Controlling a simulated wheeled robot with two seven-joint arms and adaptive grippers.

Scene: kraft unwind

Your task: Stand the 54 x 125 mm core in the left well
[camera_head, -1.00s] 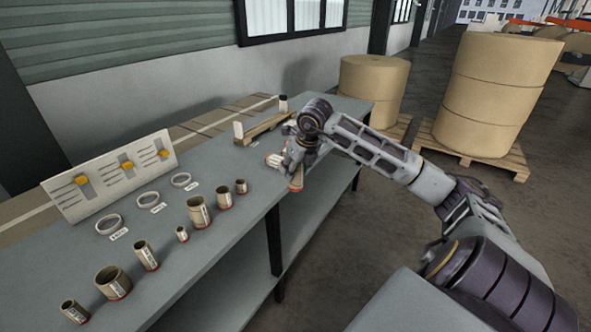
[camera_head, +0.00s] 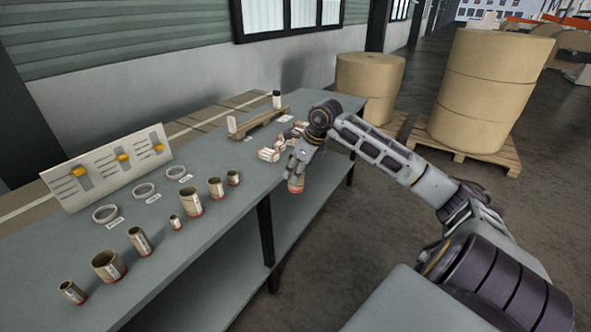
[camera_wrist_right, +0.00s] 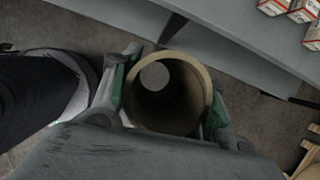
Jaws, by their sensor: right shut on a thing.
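My right gripper (camera_head: 297,173) is shut on a brown cardboard core (camera_head: 295,186) with a reddish lower end. In the right wrist view, the core (camera_wrist_right: 205,82) sits between the two green-padded fingers, and I look down its open bore. It hangs over the floor, just off the table's front edge. Three pale ring-shaped wells lie on the table: the left well (camera_head: 105,214), a middle one (camera_head: 144,190) and a right one (camera_head: 176,172). All three look empty, with small labels beside them. My left gripper is not in view.
Several other cores, such as a wide one (camera_head: 108,266), stand along the front of the table (camera_head: 215,235). A white board (camera_head: 105,170) stands behind the wells. Red-and-white boxes (camera_head: 270,154) and a wooden rack (camera_head: 258,122) are near the gripper. Large paper rolls (camera_head: 490,90) stand beyond.

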